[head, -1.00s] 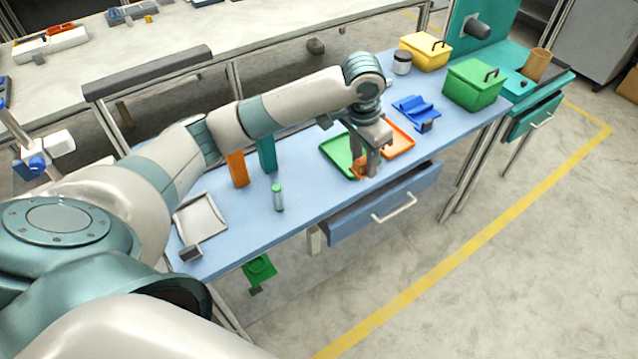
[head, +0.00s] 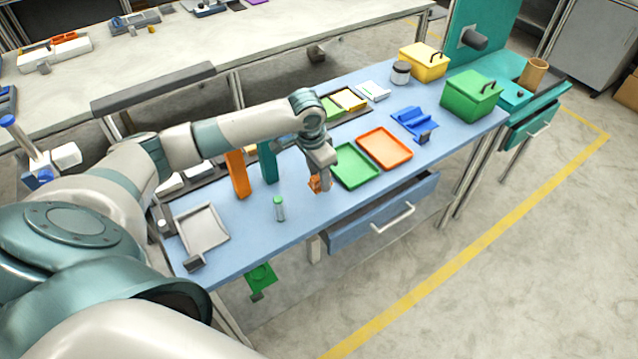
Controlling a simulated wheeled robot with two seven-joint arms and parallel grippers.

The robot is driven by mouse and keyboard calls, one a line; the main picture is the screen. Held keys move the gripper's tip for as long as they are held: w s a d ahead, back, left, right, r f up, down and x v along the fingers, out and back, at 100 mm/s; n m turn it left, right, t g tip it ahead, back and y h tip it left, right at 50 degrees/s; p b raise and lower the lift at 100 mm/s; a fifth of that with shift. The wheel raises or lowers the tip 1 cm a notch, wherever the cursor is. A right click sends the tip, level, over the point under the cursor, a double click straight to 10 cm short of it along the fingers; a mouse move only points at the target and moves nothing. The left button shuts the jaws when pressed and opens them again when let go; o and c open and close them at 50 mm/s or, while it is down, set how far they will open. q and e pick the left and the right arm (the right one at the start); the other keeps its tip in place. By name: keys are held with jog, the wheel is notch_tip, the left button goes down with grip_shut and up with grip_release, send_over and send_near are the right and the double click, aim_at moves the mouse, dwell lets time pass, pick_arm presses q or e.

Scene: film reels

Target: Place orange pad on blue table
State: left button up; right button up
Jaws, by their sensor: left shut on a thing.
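My left gripper (head: 321,184) is shut on a small orange pad (head: 315,183), which is partly hidden by the fingers. It points down just left of the green tray (head: 355,166), over the blue table (head: 300,222). The pad is low at the tabletop; I cannot tell whether it touches it. My right gripper is not in view.
An orange tray (head: 384,148) lies beside the green one. A small green-capped bottle (head: 279,208), an upright orange block (head: 237,175) and a teal block (head: 267,162) stand to the left. An open drawer (head: 385,218) juts out in front. A grey tray (head: 202,229) lies at the left end.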

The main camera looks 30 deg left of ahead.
aim_at(319, 187)
pick_arm(q)
jog(key=shift+a+f, duration=0.1)
jog(key=shift+f, duration=0.1)
jog(key=shift+f, duration=0.35)
jog(key=shift+f+p, duration=0.6)
jog(key=shift+f, duration=0.95)
jog(key=shift+f, duration=0.1)
jog(key=o, duration=1.2)
jog(key=shift+c, duration=0.2)
